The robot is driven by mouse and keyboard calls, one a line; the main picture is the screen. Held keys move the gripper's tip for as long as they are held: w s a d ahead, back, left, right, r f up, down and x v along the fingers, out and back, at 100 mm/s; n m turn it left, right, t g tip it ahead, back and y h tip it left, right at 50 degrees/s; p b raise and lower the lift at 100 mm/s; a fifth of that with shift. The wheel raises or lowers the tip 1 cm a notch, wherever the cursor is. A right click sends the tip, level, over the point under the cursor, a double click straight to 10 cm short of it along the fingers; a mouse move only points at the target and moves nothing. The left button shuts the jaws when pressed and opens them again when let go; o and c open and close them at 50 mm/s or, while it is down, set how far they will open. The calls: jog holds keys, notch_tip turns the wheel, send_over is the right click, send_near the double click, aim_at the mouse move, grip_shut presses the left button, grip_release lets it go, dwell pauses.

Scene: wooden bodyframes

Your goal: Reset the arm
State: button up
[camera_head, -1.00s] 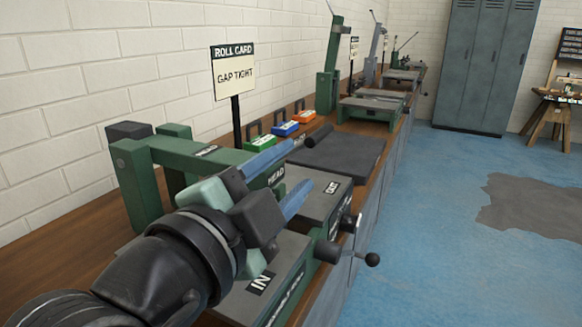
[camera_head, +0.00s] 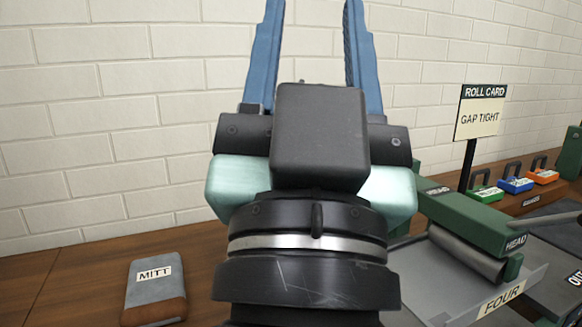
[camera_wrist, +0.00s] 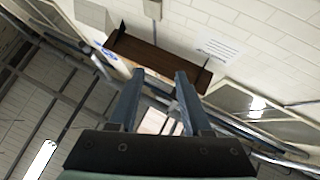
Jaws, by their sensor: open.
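My gripper (camera_head: 312,60) points upward in the middle of the head view, in front of the white brick wall. Its two blue fingers stand apart with nothing between them. In the wrist view the fingers (camera_wrist: 157,100) are also apart and empty, facing the upper walls and ceiling structure. The gripper body hides part of the bench and the left part of the roller machine.
A grey and brown mitt (camera_head: 155,290) lies on the wooden bench (camera_head: 80,285) at left. The green-headed roller machine (camera_head: 470,222) is at right. Behind it stand the roll card sign (camera_head: 480,118) and green (camera_head: 485,193), blue (camera_head: 516,185) and orange (camera_head: 544,176) gauges.

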notch_tip(320, 180, up, 32)
jog(key=s+a+n+t+y+p, duration=0.1)
jog(key=n+y+p, duration=0.1)
jog(key=p, duration=2.9)
jog(key=shift+s+a, duration=0.2)
jog(key=shift+a, duration=0.15)
